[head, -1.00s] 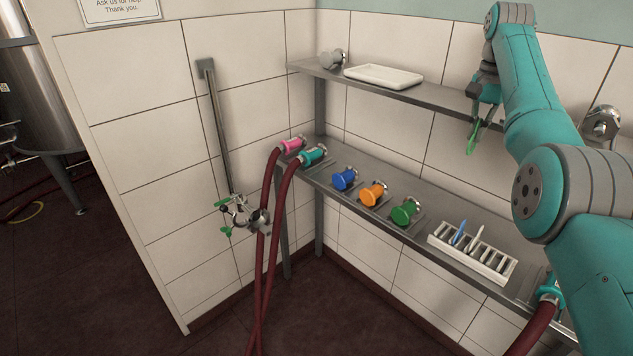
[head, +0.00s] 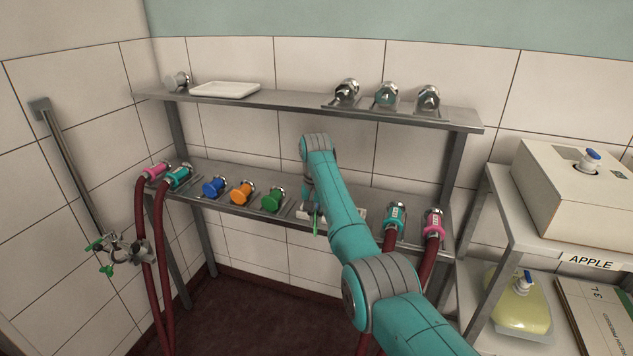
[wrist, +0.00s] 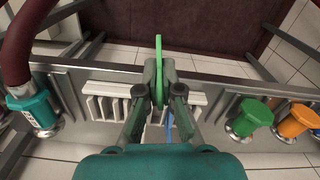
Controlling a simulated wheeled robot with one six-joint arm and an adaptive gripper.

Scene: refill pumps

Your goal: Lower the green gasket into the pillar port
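My gripper (wrist: 159,84) is shut on the thin green gasket (wrist: 159,62), which is seen edge-on and sticks out beyond the fingertips in the wrist view. In the head view the gasket (head: 315,222) hangs below my gripper (head: 311,200), in front of the lower shelf. The white slotted rack (wrist: 105,103) lies on that shelf below my gripper, with a blue piece (wrist: 170,128) partly visible near it. My arm covers much of the rack in the head view. I cannot make out a port that is clearly the pillar port.
Green (head: 273,199), orange (head: 243,192) and blue (head: 214,186) capped fittings sit left of the rack. Teal (head: 395,216) and pink (head: 433,223) hose couplings are right of it. A wall rail (head: 68,160) carries a valve clamp (head: 122,248). The upper shelf (head: 300,104) overhangs.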

